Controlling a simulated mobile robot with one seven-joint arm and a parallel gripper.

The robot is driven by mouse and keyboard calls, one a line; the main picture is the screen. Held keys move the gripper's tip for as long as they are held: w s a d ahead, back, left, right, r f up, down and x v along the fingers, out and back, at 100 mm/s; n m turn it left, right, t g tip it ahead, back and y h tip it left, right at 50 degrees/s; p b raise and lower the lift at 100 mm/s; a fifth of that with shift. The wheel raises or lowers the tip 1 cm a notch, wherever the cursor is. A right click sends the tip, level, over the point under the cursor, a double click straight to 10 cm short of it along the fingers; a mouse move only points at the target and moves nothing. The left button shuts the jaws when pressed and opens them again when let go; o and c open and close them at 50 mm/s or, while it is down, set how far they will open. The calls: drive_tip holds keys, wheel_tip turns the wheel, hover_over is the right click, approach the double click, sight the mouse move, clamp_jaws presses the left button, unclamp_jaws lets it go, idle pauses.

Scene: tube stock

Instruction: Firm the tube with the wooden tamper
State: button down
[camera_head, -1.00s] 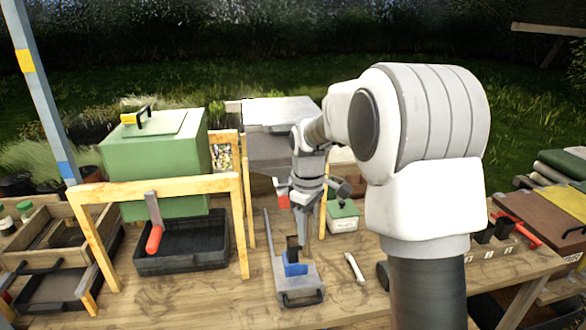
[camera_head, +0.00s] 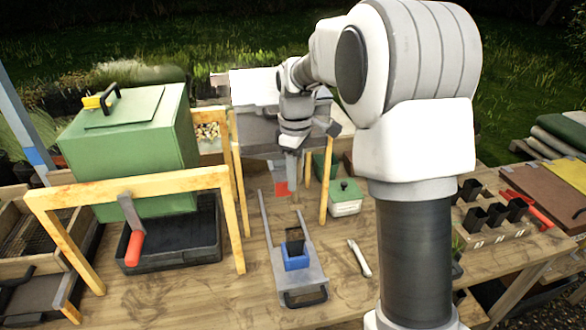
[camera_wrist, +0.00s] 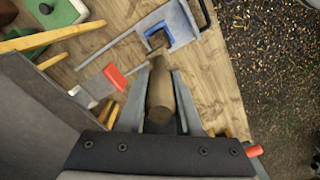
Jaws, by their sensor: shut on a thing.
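My gripper (camera_wrist: 160,95) is shut on the wooden tamper (camera_wrist: 160,92), a brown rounded cylinder between its two grey fingers. The dark square tube (camera_head: 295,247) stands in the blue holder on a grey tray (camera_head: 302,286) with a front handle. In the wrist view the tube (camera_wrist: 157,41) and blue holder lie beyond the tamper's end, apart from it. The tube's fill is too small to tell.
A white tool (camera_head: 359,258) lies right of the tray. A green-lidded box (camera_head: 345,198) and wooden frame posts (camera_head: 236,190) stand close by. A rack of black tubes (camera_head: 490,222) is at the right.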

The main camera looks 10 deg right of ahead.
sight(295, 201)
drive_tip(key=shift+f, duration=0.15)
drive_tip(key=shift+f+b, duration=2.3)
drive_tip(key=shift+f, duration=0.45)
drive_tip(key=shift+f+b, duration=0.7)
drive_tip(key=shift+f, duration=0.65)
drive_tip(key=shift+f, duration=0.15)
drive_tip(key=shift+f+b, duration=0.35)
drive_tip(key=shift+f, duration=0.15)
drive_tip(key=shift+f, duration=0.25)
drive_tip(key=shift+f+b, duration=0.5)
drive_tip(key=shift+f, duration=0.1)
drive_tip(key=shift+f, duration=0.85)
idle(0.8)
